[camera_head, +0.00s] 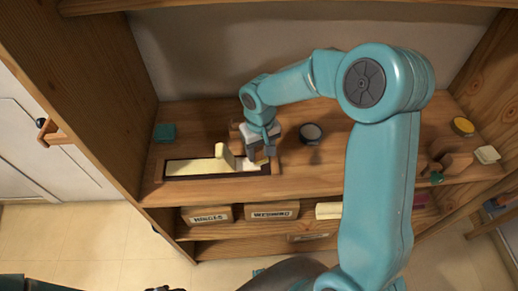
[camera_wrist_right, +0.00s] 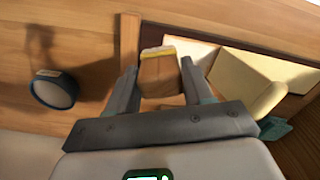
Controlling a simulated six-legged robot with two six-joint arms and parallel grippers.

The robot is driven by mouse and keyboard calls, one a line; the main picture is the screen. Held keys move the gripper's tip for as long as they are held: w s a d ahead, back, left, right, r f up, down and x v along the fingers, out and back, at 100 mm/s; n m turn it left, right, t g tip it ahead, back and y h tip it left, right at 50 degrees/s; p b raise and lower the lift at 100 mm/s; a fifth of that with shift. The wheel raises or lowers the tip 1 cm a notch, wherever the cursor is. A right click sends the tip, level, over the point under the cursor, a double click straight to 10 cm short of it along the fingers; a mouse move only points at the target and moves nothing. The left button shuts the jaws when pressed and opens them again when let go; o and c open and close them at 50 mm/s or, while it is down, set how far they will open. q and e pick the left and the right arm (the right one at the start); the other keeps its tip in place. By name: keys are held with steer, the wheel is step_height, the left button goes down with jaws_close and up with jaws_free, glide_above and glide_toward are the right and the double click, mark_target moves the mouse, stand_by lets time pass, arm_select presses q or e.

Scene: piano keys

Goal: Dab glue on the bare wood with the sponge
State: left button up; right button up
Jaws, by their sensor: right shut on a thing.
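My right gripper (camera_head: 262,156) is low over the right end of a dark-edged tray (camera_head: 166,175) on the shelf. In the wrist view it (camera_wrist_right: 160,85) is shut on a tan block with a yellow band and pale edge, likely the sponge (camera_wrist_right: 160,72). A long cream key piece (camera_head: 190,168) lies in the tray, and a raised cream piece (camera_head: 221,152) stands on it beside the gripper. The wrist view shows a cream piece (camera_wrist_right: 255,80) to the right of the held block. I cannot tell whether the block touches anything. The bare wood is not clearly distinguishable. My left gripper is out of view.
A dark round pot (camera_head: 311,133) with a pale inside stands right of the gripper. A teal block (camera_head: 165,132) is behind the tray's left end. A yellow round item (camera_head: 463,126) and wooden pieces (camera_head: 452,162) are at the right.

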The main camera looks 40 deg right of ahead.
step_height(320, 180, up, 2)
steer(key=shift+w+r+p, duration=0.15)
steer(key=shift+p, duration=0.25)
steer(key=shift+a+r+p, duration=0.15)
steer(key=shift+r+p, duration=0.25)
steer(key=shift+r, duration=0.2)
steer(key=shift+r+p, duration=1.55)
steer(key=shift+r, duration=0.75)
steer(key=shift+f, duration=0.1)
